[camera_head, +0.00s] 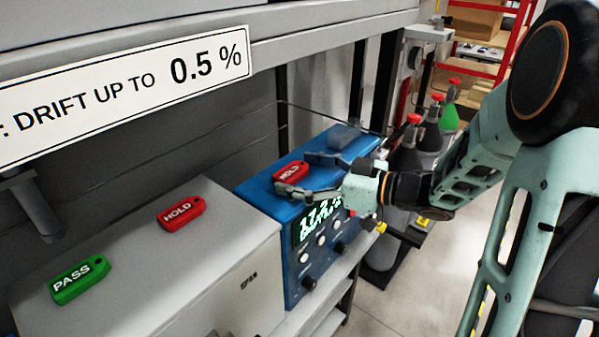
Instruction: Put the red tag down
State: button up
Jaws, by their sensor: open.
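A red tag marked HOLD (291,171) lies on top of the blue analyser (262,188). My gripper (291,174) is open, with one finger in front of this tag and the other behind it. Whether the fingers touch the tag cannot be told. A second red HOLD tag (181,213) lies on the grey box (222,245) to the left, apart from my gripper.
A green PASS tag (79,279) lies on the grey box at the left. A sign about drift (120,95) hangs on the shelf above. Gas cylinders with red caps (413,120) stand behind my arm at the right.

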jog(key=shift+r, duration=0.3)
jog(key=v, duration=1.2)
jog(key=shift+d+f, duration=0.1)
jog(key=shift+f, duration=0.05)
